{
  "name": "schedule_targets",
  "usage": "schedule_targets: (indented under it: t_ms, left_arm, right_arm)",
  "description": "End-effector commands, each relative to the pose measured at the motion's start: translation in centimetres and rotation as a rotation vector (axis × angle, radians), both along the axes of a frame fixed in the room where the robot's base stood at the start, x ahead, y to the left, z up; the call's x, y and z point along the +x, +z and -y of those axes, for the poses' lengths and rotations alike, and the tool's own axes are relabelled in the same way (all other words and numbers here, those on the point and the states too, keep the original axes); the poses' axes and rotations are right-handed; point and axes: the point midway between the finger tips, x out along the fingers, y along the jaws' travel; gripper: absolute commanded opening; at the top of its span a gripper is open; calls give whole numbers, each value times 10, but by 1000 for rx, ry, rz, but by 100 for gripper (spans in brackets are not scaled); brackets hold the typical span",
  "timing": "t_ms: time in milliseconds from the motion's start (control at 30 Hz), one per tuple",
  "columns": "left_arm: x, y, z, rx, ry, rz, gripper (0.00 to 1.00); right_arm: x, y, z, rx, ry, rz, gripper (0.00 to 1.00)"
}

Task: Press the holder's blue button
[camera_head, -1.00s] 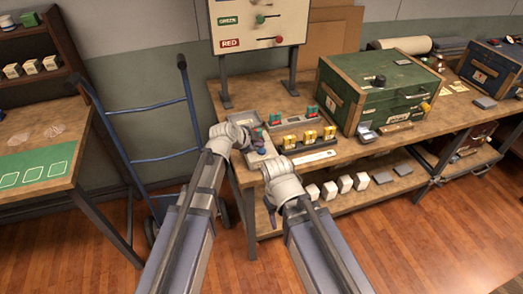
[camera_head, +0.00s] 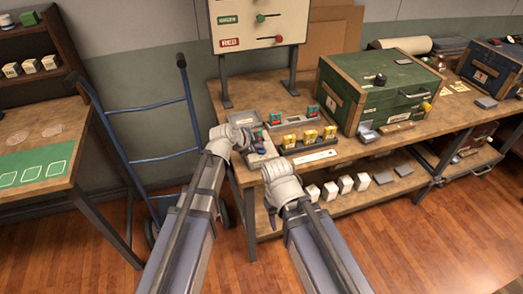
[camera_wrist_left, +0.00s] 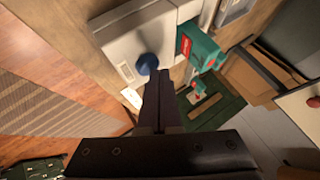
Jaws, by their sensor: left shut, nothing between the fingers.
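The grey holder (camera_wrist_left: 140,40) fills the upper middle of the left wrist view. Its round blue button (camera_wrist_left: 147,64) stands up from the front end. My left gripper (camera_wrist_left: 160,76) is shut and empty. Its tips are right beside the button, overlapping its edge in this view; I cannot tell whether they touch. In the head view the left gripper (camera_head: 259,143) is over the holder (camera_head: 262,158) at the table's left front, and the button is hard to make out. My right gripper (camera_head: 272,217) hangs low before the table edge, its jaws too small to read.
A teal block with a red label (camera_wrist_left: 200,46) stands beside the holder. A rack of yellow items (camera_head: 308,137) is to the right, and a green chest (camera_head: 380,88) farther right. A sign board (camera_head: 258,25) stands behind. A blue hand truck (camera_head: 155,110) is at the left.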

Motion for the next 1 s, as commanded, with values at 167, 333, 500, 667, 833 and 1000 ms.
schedule_targets:
  t_ms: [167, 333, 500, 667, 833, 1000]
  left_arm:
    - [0, -3, 0, 0, 0, 0, 0]
    - [0, -5, 0, 0, 0, 0, 0]
    - [0, -7, 0, 0, 0, 0, 0]
    - [0, -7, 0, 0, 0, 0, 0]
    - [0, -7, 0, 0, 0, 0, 0]
    - [0, -3, 0, 0, 0, 0, 0]
  right_arm:
    - [0, -3, 0, 0, 0, 0, 50]
    - [0, -5, 0, 0, 0, 0, 50]
    - [0, -7, 0, 0, 0, 0, 50]
    - [0, -7, 0, 0, 0, 0, 50]
    - [0, -7, 0, 0, 0, 0, 50]
    - [0, -3, 0, 0, 0, 0, 50]
